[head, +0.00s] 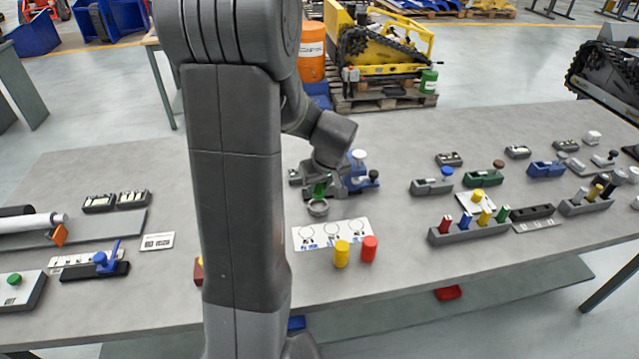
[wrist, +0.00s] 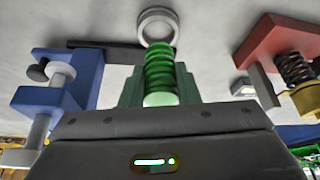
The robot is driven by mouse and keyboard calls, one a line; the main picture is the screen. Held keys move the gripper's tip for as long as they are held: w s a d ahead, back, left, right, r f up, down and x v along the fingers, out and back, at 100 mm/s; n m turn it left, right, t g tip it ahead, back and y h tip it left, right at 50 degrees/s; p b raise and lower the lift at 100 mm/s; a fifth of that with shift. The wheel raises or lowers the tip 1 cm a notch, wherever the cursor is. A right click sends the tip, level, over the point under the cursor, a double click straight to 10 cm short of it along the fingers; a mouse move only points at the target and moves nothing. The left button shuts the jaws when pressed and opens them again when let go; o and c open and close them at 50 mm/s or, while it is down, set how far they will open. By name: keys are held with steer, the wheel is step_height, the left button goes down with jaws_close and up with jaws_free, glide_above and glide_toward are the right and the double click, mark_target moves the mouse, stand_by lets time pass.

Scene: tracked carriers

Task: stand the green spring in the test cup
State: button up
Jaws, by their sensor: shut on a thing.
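The green spring (head: 320,189) is in my gripper (head: 319,186), just above and behind the grey test cup (head: 318,208) in the head view. In the wrist view the spring (wrist: 160,72) sits between the greenish jaws of my gripper (wrist: 160,88), which are shut on it. Its far end reaches the near rim of the test cup (wrist: 156,12), a pale ring whose visible opening looks empty. I cannot tell whether the spring touches the rim. My arm hides part of the bench in the head view.
A blue clamp-like fixture (wrist: 65,92) stands left in the wrist view and a red fixture with a dark spring (wrist: 280,60) right.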

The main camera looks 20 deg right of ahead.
mark_target(321, 192)
steer(key=shift+f+b, duration=2.05)
steer(key=shift+b, duration=0.55)
stand_by(1.2)
stand_by(0.4)
steer(key=o, duration=1.6)
steer(key=shift+c, duration=0.2)
steer(key=shift+r+p, duration=2.15)
steer(key=shift+r, duration=1.4)
steer(key=shift+f, duration=0.1)
